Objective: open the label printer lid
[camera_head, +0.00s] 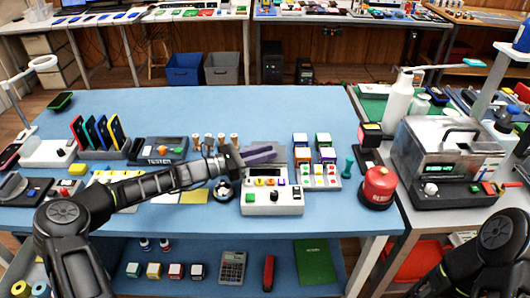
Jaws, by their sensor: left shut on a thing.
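The label printer (272,204) is a pale grey box with a small display and several coloured buttons, near the front middle of the blue table. My left gripper (236,159) reaches in from the left and is shut on the lid's left end. The fingertips are small and partly merge with the lid. My right arm shows only at the lower right corner, and its gripper is out of view.
Wooden-handled stamps (222,142) stand behind my left gripper. Coloured blocks (301,155) and a teal stamp (347,167) stand right of the printer. A red round container (378,187) is farther right. The back of the blue table (230,105) is clear.

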